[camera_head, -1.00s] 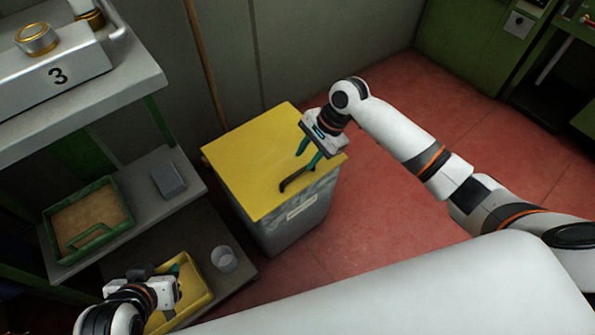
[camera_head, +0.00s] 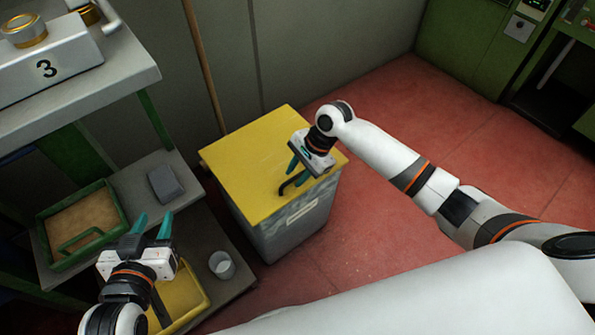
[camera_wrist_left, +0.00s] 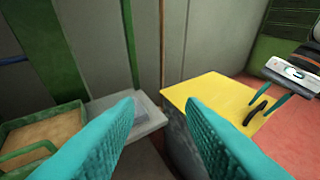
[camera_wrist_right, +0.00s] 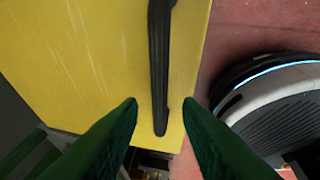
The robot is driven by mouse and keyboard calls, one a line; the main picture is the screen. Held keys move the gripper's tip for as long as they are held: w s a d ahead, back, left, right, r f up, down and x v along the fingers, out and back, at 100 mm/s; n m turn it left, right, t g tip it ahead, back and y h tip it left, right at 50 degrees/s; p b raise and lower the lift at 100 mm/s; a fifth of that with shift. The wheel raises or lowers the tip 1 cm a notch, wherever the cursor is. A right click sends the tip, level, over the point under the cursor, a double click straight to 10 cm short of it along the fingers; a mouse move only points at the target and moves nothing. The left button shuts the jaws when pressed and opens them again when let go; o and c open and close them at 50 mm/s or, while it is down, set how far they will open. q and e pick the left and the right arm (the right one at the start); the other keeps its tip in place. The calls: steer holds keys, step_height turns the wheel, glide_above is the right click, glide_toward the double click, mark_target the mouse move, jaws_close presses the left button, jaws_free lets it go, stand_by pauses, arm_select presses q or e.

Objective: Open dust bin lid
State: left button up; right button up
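The dust bin (camera_head: 290,228) is a grey box with a flat yellow lid (camera_head: 250,160), which lies shut on it. A dark bar handle (camera_head: 285,187) is on the lid near its front right edge. My right gripper (camera_head: 298,174) is over the handle, fingers apart. In the right wrist view the handle (camera_wrist_right: 160,75) runs down between the open fingers (camera_wrist_right: 160,112); I cannot tell if they touch it. My left gripper (camera_head: 152,222) is open and empty, left of the bin. In the left wrist view the lid (camera_wrist_left: 215,95) shows beyond its fingers.
A wooden pole (camera_head: 203,60) leans behind the bin. Red floor (camera_head: 400,235) is clear to the right.

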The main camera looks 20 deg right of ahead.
jaws_close()
steer(key=shift+r, duration=0.1)
